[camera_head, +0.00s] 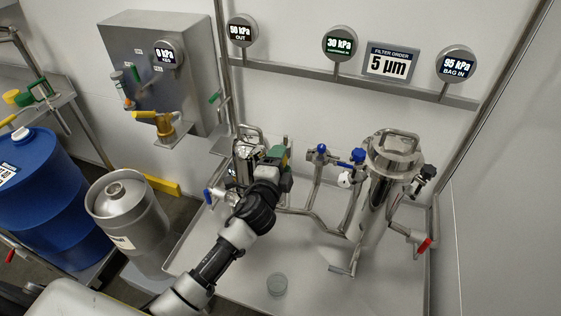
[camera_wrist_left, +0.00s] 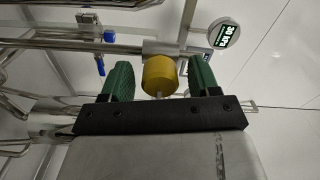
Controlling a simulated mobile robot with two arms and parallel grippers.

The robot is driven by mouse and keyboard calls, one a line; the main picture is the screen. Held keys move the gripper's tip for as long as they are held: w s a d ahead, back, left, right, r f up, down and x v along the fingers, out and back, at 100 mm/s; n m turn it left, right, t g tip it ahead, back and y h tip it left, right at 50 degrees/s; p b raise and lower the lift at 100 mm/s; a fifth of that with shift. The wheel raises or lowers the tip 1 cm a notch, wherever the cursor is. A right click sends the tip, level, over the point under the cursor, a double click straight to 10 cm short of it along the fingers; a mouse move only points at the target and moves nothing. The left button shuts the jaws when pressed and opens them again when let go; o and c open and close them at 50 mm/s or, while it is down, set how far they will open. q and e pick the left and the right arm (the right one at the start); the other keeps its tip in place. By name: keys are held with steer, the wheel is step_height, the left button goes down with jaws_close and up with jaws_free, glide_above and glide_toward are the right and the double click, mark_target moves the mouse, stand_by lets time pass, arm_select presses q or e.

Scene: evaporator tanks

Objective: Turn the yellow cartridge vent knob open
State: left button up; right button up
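The yellow vent knob (camera_wrist_left: 159,74) is a short yellow cylinder in the left wrist view, on a metal pipe fitting. My left gripper (camera_wrist_left: 160,66) is open, with one green finger on each side of the knob. A gap shows between the knob and both fingers, so it is not gripped. In the head view my left gripper (camera_head: 271,158) is beside the smaller steel housing (camera_head: 243,158) in the tray. The knob is hidden there behind my gripper and wrist. My right gripper is not in view.
A tall steel housing (camera_head: 380,195) and pipes with blue valve handles (camera_head: 321,149) stand right of my gripper. A grey wall box (camera_head: 150,70) with a yellow valve (camera_head: 163,125) is up left. A steel keg (camera_head: 128,215) and blue drum (camera_head: 45,200) stand left. The tray's front (camera_head: 340,292) is mostly clear.

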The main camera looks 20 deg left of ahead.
arm_select(q)
steer(key=shift+s, duration=0.1)
steer(key=s+b, duration=0.1)
steer(key=s, duration=0.9)
steer(key=shift+s+a, duration=0.2)
steer(key=shift+s, duration=0.1)
